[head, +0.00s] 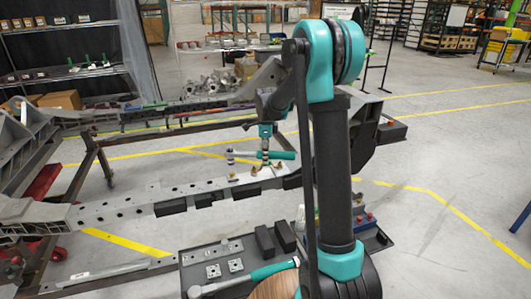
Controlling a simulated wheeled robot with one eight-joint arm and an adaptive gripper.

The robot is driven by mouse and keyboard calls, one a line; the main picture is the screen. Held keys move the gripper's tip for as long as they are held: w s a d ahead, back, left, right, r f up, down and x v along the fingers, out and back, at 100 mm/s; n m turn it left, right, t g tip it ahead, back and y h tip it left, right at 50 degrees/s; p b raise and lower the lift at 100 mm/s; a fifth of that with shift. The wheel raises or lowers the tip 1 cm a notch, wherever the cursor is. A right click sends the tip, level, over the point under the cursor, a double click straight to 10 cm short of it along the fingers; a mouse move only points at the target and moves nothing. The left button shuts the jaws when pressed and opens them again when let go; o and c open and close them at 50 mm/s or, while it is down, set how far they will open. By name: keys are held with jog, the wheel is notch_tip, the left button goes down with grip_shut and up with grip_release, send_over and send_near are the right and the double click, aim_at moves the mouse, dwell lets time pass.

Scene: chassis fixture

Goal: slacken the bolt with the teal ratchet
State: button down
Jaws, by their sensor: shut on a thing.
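My gripper (265,150) points down over the chassis rail and is shut on the teal ratchet (283,155). The ratchet lies about level, with its teal handle to the right and its metal head to the left. A socket (230,159) with a dark purple band hangs below the head. Brass-coloured bolts stand on a bright plate (243,185) on the rail; one bolt (232,177) is just below the socket. Whether socket and bolt touch is too small to tell.
A dark tray (208,257) in front holds a second teal-handled tool (265,272), square metal blocks (212,271) and black blocks (264,242). The chassis rail (135,202) runs across the middle. My arm hides part of its right side. Shelves stand behind.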

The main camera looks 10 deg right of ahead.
jog(key=shift+f, duration=2.85)
jog(key=shift+w+d, duration=0.1)
jog(key=shift+w+n, duration=1)
jog(key=shift+w, duration=0.2)
jog(key=shift+w, duration=0.25)
jog(key=shift+w+n, duration=0.6)
jog(key=shift+w, duration=0.3)
jog(key=shift+s+f, duration=0.1)
